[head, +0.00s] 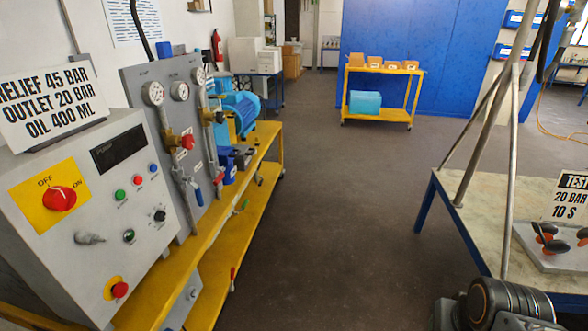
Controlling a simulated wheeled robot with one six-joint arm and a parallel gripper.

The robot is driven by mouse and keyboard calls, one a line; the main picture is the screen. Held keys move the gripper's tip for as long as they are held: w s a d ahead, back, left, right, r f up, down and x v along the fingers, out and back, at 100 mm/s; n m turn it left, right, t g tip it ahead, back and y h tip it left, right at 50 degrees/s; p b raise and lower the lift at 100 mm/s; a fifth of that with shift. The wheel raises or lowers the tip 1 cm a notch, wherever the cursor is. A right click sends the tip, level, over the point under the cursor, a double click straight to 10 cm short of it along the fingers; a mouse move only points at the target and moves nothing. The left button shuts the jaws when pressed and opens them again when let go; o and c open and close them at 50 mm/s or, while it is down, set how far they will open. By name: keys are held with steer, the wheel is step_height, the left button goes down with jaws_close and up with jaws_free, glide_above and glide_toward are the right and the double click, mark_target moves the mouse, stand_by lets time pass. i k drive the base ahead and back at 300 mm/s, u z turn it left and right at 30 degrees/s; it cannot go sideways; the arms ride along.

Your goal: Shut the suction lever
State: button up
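A pump test bench (225,235) with a yellow frame stands on the left. Several small levers show on it: a blue-handled one (198,196) on the grey gauge panel, a green-handled one (241,207) at the bench's side, and a red-handled one (233,277) lower down. Their labels are too small to read, so I cannot tell which is the suction lever or whether it is open. My gripper is not in view; only a dark part, apparently of my arm, shows at the bottom right.
A grey control box (88,215) with a red knob stands at the near left. A worktable (440,190) with poles and a test sign (570,198) is on the right. A yellow cart (378,112) stands by the blue wall. The dark floor (335,215) between is clear.

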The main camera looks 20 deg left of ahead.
mark_target(244, 207)
steer(key=u, duration=0.05)
steer(key=i, duration=2.05)
steer(key=u, duration=0.85)
steer(key=i, duration=1)
steer(key=u, duration=1.7)
steer(key=i, duration=0.65)
steer(key=u, duration=0.5)
